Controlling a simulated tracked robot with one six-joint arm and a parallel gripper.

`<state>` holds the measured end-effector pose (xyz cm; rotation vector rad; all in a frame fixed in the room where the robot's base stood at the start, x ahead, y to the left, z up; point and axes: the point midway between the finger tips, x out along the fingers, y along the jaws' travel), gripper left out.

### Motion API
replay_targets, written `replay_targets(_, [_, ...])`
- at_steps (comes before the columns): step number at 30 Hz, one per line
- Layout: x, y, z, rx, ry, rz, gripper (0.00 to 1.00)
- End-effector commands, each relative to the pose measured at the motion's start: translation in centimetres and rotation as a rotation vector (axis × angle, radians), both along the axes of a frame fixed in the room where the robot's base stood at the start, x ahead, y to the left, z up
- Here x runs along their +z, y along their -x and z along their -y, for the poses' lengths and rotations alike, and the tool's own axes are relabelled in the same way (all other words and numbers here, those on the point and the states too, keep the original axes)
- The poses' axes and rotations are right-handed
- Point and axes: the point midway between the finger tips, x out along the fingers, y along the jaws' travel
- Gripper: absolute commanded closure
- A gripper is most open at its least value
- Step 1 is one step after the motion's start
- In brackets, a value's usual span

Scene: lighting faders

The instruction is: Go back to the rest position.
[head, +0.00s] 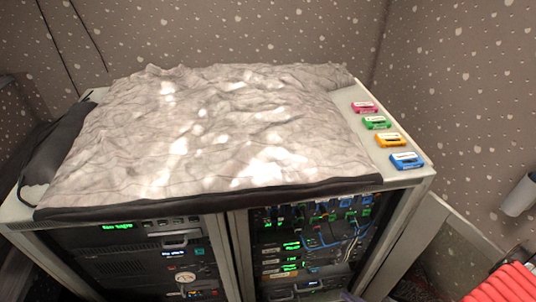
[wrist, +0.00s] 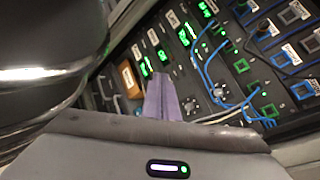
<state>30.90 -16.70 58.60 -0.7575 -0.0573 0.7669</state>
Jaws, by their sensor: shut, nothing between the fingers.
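My gripper (wrist: 163,98) shows in the wrist view as narrow purple-grey fingers, closed together with nothing between them. It points toward the front of an equipment rack (wrist: 240,65) with green-lit displays, blue cables and sockets. I cannot tell how far the fingertips are from the panel. In the head view the rack front (head: 310,245) stands below a table top, and my gripper cannot be made out clearly there.
A crumpled grey cloth (head: 220,130) covers most of the table top. Pink (head: 364,107), green (head: 376,122), yellow (head: 390,139) and blue (head: 406,160) labelled blocks line its right side. A red ribbed object (head: 505,285) is at the lower right. Patterned walls stand behind and right.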

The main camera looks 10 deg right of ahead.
Motion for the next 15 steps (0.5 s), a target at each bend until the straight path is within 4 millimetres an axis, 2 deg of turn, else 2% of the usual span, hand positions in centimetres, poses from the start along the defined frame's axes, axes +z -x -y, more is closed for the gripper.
replay_targets(3, [2.2, 0.1, -0.4, 0.098, 0.005, -0.045, 1.0])
replay_targets(15, [8.6, 1.0, -1.6, 0.385, 0.092, -0.201, 1.0])
